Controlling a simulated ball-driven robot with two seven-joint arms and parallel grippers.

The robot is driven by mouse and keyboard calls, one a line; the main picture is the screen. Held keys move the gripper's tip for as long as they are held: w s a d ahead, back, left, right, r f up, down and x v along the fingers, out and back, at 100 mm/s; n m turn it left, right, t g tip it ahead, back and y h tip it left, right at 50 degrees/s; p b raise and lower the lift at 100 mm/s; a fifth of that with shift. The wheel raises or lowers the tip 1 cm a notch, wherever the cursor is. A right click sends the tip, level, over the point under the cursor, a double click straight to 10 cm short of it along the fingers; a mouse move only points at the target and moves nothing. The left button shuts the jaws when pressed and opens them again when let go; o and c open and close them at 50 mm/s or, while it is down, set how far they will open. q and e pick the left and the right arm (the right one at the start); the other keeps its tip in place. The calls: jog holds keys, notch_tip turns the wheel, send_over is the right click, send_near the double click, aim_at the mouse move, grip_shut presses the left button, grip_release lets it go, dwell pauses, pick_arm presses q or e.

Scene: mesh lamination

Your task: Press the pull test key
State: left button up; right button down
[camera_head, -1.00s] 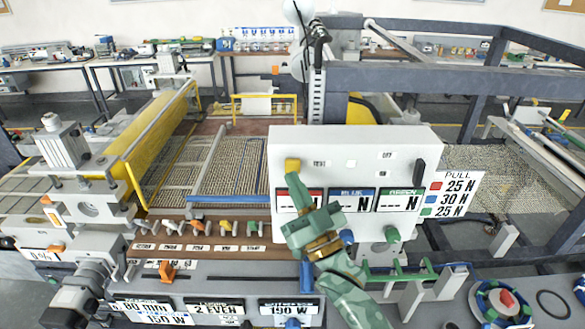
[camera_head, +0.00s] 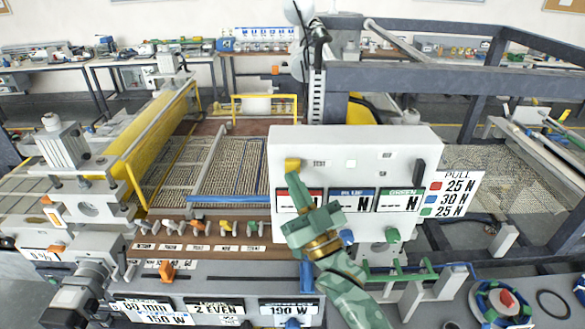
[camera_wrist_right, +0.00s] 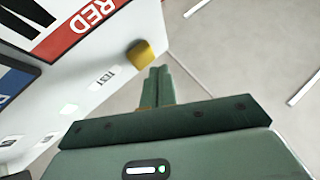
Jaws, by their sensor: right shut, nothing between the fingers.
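The white pull tester panel (camera_head: 400,150) stands upright in the middle of the head view. Its yellow key (camera_head: 292,164) is at the upper left of its face, beside a TEST label (camera_head: 319,163). My right gripper (camera_head: 293,179) is shut and empty, its fingertips just below the yellow key. In the right wrist view the yellow key (camera_wrist_right: 140,54) shows beside the tips of the shut fingers (camera_wrist_right: 158,72). I cannot tell whether they touch. The gripper partly covers the red display (camera_head: 305,199). My left gripper is not in view.
Blue (camera_head: 354,200) and green (camera_head: 401,200) displays sit to the right on the panel, with a black handle (camera_head: 419,172) at its right side. A PULL card (camera_head: 453,193) lists 25, 30 and 25 N. Colored clips (camera_head: 197,226) line the bench rail at left.

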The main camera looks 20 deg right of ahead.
jog(key=shift+w+d, duration=0.1)
jog(key=shift+w, duration=0.25)
jog(key=shift+w+d, duration=0.15)
jog(key=shift+w, duration=0.3)
dwell(0.8)
jog(key=shift+s+r, duration=0.1)
jog(key=shift+s+a+p, duration=0.3)
jog(key=shift+s+p, duration=0.05)
jog(key=shift+s, duration=0.45)
jog(key=s, duration=0.2)
jog(key=s+a+p, duration=0.1)
jog(key=s, duration=0.1)
jog(key=shift+s+a+p, duration=0.15)
jog(key=shift+s+p, duration=0.15)
jog(key=shift+s, duration=0.1)
dwell(0.5)
